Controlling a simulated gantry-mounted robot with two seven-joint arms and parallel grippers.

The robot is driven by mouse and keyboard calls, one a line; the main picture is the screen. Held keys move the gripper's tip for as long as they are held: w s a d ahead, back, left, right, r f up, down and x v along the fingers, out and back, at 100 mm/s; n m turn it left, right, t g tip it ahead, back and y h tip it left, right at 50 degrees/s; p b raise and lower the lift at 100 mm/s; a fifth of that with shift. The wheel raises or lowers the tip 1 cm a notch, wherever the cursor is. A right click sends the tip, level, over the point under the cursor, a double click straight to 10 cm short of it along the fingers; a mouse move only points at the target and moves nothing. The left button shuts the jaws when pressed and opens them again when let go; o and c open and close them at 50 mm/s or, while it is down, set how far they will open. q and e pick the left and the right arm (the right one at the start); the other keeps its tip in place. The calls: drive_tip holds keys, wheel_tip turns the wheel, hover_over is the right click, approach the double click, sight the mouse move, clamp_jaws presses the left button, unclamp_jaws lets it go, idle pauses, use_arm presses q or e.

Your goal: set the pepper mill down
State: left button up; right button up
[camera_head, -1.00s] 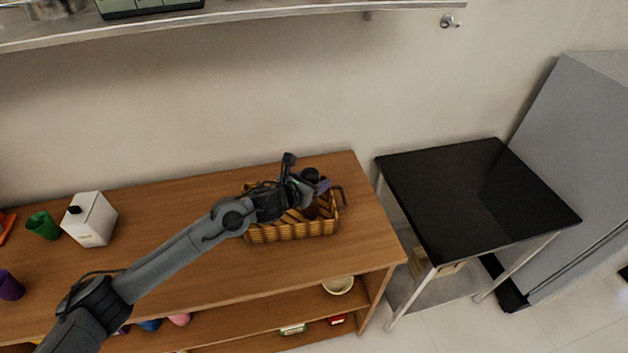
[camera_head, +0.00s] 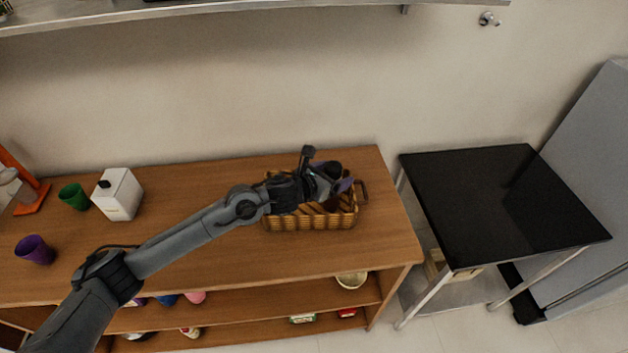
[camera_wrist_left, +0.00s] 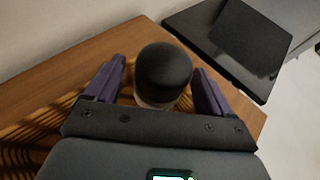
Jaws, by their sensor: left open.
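The pepper mill (camera_wrist_left: 163,78) shows in the left wrist view as a black rounded cap above a paler body. It stands between the two purple fingers of my left gripper (camera_wrist_left: 158,67), with a visible gap on each side. My left gripper (camera_head: 336,178) is open over the wicker basket (camera_head: 310,222) in the head view. The mill's dark cap (camera_head: 331,167) shows there between the fingers. Its lower part is hidden, so I cannot tell what it rests on. My right gripper is not in view.
The basket stands near the right end of the wooden counter (camera_head: 220,255). A white canister (camera_head: 120,196), a green cup (camera_head: 74,197) and a purple cup (camera_head: 35,249) stand at the left. A black-topped table (camera_head: 490,200) is to the right. The counter's middle front is clear.

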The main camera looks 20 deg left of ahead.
use_arm(q)
drive_tip(key=v, duration=1)
drive_tip(key=s+d+f+n+g, duration=0.1)
drive_tip(key=s+d+f+n, duration=0.1)
drive_tip(key=n, duration=0.4)
drive_tip(key=s+d+f+n+y, duration=0.1)
drive_tip(key=s+d+f+n, duration=0.1)
drive_tip(key=s+f+n, duration=0.2)
drive_tip(key=s+d+f+n+g+y, duration=0.1)
drive_tip(key=s+d+f+n, duration=0.1)
drive_tip(key=s+n, duration=0.5)
drive_tip(key=shift+d+f+n+g+p, duration=0.3)
drive_tip(key=shift+d+f+n+p, duration=0.1)
drive_tip(key=shift+f+n, duration=0.5)
drive_tip(key=s+a+f+n+g+y, duration=0.1)
drive_tip(key=s+a+f+n+g, duration=0.2)
drive_tip(key=s+n, duration=0.6)
drive_tip(key=s+a+f+n+g, duration=0.2)
drive_tip(key=s+f+n, duration=0.3)
drive_tip(key=s+n, duration=0.4)
drive_tip(key=shift+s+a+n+g+y, duration=0.3)
drive_tip(key=shift+s+a+g+y, duration=0.1)
drive_tip(key=shift+s+g, duration=0.45)
drive_tip(key=shift+w+r, duration=0.15)
